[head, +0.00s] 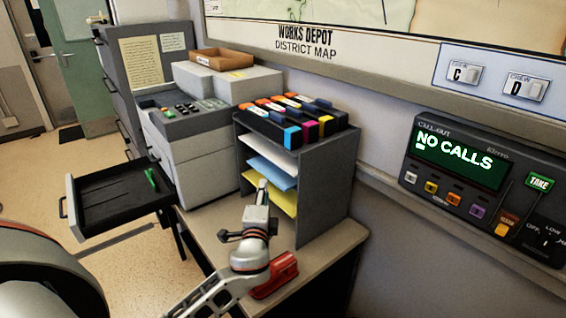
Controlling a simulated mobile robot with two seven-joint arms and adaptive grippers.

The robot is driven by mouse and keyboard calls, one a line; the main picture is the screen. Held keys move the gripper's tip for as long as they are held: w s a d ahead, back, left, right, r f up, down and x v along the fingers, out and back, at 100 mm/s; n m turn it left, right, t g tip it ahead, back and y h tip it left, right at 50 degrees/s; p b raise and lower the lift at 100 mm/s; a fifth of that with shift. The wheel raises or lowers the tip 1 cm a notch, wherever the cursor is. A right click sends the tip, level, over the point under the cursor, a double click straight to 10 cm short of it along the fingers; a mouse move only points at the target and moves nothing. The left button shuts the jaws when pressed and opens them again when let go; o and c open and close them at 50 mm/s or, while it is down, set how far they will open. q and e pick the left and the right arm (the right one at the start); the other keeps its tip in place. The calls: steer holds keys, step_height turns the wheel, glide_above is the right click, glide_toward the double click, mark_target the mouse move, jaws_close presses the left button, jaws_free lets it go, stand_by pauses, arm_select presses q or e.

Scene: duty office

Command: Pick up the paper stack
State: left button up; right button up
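A grey paper sorter (322,190) stands on the desk against the wall. White paper (268,151), blue paper (272,174) and yellow paper (284,199) lie on its separate shelves, their front edges sticking out. I cannot tell which of these is the paper stack. My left gripper (262,190) is in front of the lower shelves and overlaps the yellow paper in the picture. I cannot tell whether it touches the paper or whether its fingers are apart. It hides part of the yellow and blue paper. My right gripper is not in view.
Several colored cartridges or binders (298,115) stand on top of the sorter. A red object (275,279) lies on the desk (325,250) beside my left arm. An open drawer (118,197) juts out at left. A call-out panel (470,190) is on the right wall.

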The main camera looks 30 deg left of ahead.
mark_target(284, 181)
arm_select(q)
steer(key=x, duration=0.7)
steer(key=shift+w, duration=0.2)
steer(key=shift+a, duration=0.1)
jaws_close()
